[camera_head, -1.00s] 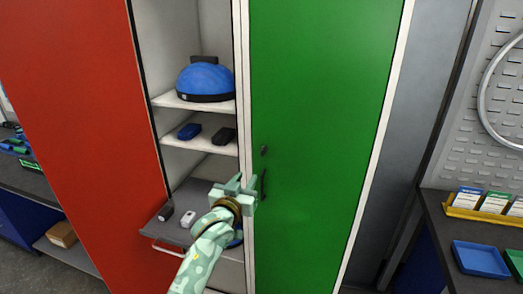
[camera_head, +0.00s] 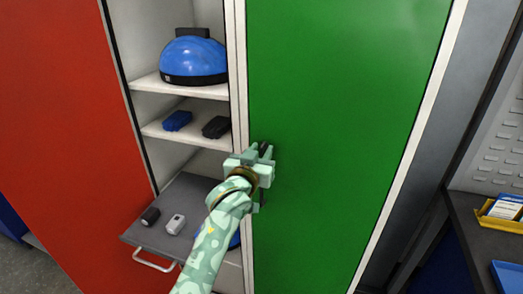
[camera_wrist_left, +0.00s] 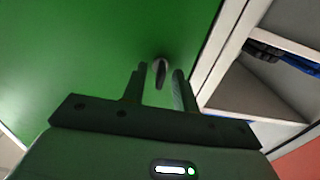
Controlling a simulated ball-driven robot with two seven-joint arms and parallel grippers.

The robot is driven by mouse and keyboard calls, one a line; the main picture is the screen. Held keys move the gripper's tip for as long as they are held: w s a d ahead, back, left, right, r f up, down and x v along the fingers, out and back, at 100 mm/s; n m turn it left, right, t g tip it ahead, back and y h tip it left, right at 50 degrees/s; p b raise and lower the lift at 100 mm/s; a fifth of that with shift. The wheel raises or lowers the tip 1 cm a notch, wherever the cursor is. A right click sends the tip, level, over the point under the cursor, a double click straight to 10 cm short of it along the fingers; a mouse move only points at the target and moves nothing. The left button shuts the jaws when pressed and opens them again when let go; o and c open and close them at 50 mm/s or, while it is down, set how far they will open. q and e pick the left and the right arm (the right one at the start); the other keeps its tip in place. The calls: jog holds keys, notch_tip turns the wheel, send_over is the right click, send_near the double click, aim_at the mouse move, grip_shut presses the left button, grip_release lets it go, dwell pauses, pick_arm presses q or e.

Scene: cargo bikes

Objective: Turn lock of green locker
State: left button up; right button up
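The green locker door (camera_head: 340,110) is shut and fills the middle of the head view. Its dark lock knob (camera_wrist_left: 160,73) shows in the left wrist view, between and just beyond my two fingertips. In the head view the lock is mostly hidden behind my gripper. My left gripper (camera_head: 262,156) is at the door's left edge, just above the dark handle (camera_head: 263,196). In the left wrist view its fingers (camera_wrist_left: 160,80) are apart with a gap around the lock; I cannot tell whether they touch it. My right gripper is out of view.
Left of the green door is an open locker with shelves (camera_head: 180,90), a blue helmet (camera_head: 193,58), and a pulled-out grey drawer (camera_head: 180,205). Its red door (camera_head: 55,130) stands open. A workbench (camera_head: 475,225) with a yellow tray (camera_head: 497,215) is at the right.

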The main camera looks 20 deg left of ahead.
pick_arm(q)
jog(key=shift+s, duration=0.1)
jog(key=c, duration=0.4)
grip_shut()
